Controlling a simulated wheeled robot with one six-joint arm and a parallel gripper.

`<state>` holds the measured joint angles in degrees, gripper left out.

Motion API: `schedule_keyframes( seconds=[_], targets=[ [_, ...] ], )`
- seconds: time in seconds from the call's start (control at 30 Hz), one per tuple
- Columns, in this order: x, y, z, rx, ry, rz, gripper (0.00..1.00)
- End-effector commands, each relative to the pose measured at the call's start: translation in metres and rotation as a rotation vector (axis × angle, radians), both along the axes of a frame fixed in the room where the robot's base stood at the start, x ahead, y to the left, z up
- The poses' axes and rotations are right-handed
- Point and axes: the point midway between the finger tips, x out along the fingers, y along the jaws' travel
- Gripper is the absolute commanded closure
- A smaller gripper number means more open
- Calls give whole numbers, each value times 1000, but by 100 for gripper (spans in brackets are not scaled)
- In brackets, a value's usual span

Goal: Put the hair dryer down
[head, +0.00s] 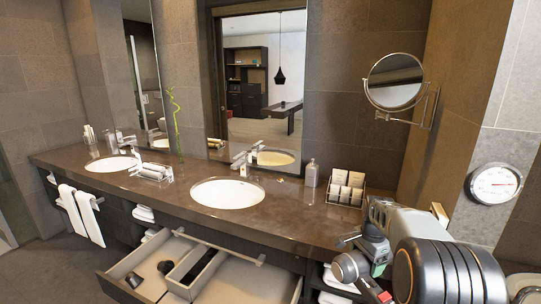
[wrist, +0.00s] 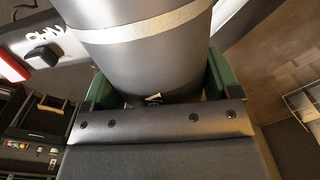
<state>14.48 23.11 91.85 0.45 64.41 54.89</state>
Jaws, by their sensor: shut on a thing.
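The hair dryer (head: 349,267) is grey, with a rounded barrel and a narrower part with a red mark running down to the right. My gripper (head: 376,254) is shut on it and holds it in front of the counter (head: 290,220), at the right. In the wrist view, the dryer's grey body (wrist: 140,45) with a silver band lies between the green fingers of my gripper (wrist: 160,85). My arm covers part of the view at the right.
A sink (head: 227,193), a soap bottle (head: 311,173) and a card rack (head: 346,187) are on the counter. Bare counter lies right of the sink.

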Motion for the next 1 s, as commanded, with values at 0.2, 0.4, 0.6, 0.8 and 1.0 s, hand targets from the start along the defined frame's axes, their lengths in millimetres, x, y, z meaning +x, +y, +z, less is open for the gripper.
schedule_keyframes(
  seconds=[0.2,0.4,0.6,0.8,1.0],
  targets=[
    [3,25,-49,2,4,524,62],
    [-5,58,-101,2,6,950,62],
    [-25,93,-146,0,3,1163,62],
    [-42,112,-171,1,3,1203,62],
    [-67,118,-205,0,3,1216,62]
  ],
)
